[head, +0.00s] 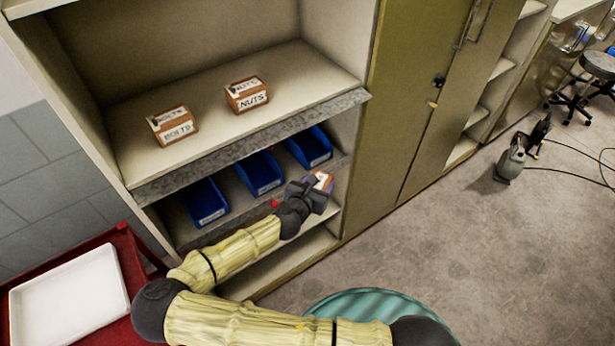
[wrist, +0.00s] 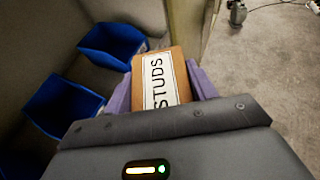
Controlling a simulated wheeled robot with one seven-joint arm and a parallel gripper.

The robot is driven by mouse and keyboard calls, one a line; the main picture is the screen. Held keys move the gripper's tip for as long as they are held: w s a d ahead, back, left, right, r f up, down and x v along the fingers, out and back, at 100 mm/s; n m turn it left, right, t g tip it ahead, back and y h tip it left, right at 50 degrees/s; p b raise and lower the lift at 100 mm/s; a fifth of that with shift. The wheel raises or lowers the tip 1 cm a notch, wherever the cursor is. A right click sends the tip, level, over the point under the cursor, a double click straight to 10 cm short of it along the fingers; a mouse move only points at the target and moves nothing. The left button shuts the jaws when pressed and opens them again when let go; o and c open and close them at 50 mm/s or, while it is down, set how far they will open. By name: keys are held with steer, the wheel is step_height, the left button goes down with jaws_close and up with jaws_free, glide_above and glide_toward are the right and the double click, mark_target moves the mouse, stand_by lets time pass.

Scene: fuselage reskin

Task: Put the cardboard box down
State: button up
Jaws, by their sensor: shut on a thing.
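The cardboard box (wrist: 166,68) is brown with a white label reading STUDS. In the wrist view it sits between the purple fingers of my gripper (wrist: 160,88), which is shut on it. In the head view my gripper (head: 318,188) holds the box (head: 324,181) in front of the shelf unit, near the right blue bin and the right side wall. The box is mostly hidden by the gripper in the head view. I cannot tell whether it touches a shelf.
Boxes labelled BOLTS (head: 172,126) and NUTS (head: 246,94) stand on the upper shelf (head: 200,85), with bare room around them. Blue bins (head: 207,203) line the shelf below. A red cart (head: 130,262) with a white tray (head: 70,300) is at lower left. Tall cabinet doors (head: 415,90) stand right.

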steer(key=d+f+n+y, duration=0.1)
steer(key=d+n+y, duration=0.1)
steer(key=d, duration=0.4)
steer(key=d+f+n+t+y, duration=0.1)
steer(key=d+n+y, duration=0.2)
steer(key=d+y, duration=0.1)
steer(key=shift+d+f, duration=0.25)
steer(key=shift+d, duration=0.6)
steer(key=shift+w, duration=0.15)
